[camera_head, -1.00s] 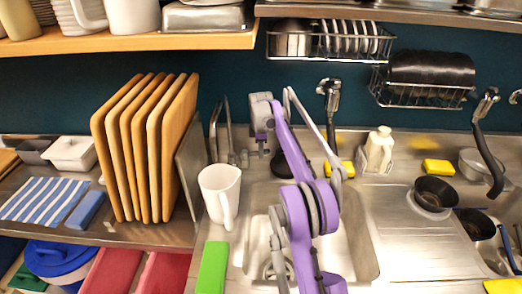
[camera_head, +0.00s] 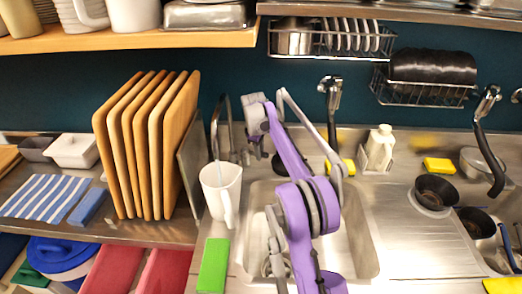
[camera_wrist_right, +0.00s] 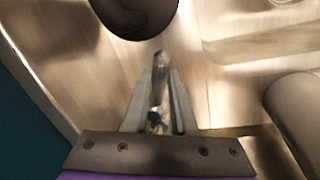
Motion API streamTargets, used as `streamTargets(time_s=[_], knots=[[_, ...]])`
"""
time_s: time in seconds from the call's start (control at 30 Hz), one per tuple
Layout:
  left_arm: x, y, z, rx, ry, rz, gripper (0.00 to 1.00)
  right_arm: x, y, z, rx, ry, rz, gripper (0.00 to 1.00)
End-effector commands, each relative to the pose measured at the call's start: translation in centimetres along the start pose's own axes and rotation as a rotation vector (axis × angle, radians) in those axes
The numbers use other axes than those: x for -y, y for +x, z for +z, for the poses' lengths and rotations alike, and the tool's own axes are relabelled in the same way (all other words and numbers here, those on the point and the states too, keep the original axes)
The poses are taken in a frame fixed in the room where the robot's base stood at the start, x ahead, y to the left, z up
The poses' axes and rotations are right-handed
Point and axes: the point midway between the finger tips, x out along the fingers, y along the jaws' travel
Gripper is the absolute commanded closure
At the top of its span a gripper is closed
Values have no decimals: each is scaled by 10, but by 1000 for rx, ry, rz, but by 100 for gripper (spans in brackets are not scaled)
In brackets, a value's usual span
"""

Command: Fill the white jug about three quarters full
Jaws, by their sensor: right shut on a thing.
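The white jug (camera_head: 222,197) stands upright at the left edge of the sink, its handle towards the front. A curved metal tap (camera_head: 217,128) rises behind it, and a thin pale stream of water (camera_head: 217,172) runs down into its mouth. The water level inside is hidden. My right gripper (camera_head: 257,147) reaches over the sink to the tap's right side. In the right wrist view its fingers (camera_wrist_right: 158,100) are shut on a slim metal lever (camera_wrist_right: 159,65). My left gripper is not in view.
Wooden boards (camera_head: 150,145) stand left of the jug. A green block (camera_head: 213,265) lies in front of it. The sink (camera_head: 355,235) lies to the right, with a soap bottle (camera_head: 380,148) behind it. Dark bowls (camera_head: 436,190) stand further right. A shelf (camera_head: 170,43) hangs above.

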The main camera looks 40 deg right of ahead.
Motion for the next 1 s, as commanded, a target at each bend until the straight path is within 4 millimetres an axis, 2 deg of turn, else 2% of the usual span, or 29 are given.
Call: streamTargets(time_s=[0.27, 0.67, 0.7, 0.8, 0.87, 1.0], knots=[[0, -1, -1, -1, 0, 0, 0, 5, -1, 0, 15, 77, 0, 100], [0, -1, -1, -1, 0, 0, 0, 5, -1, 0, 17, 85, -1, 100], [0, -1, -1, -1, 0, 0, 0, 5, -1, 0, 17, 85, -1, 73], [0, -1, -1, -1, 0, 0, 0, 5, -1, 0, 17, 85, -1, 55], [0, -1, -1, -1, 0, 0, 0, 5, -1, 0, 17, 85, -1, 45], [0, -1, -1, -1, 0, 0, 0, 5, -1, 0, 17, 85, 0, 45]])
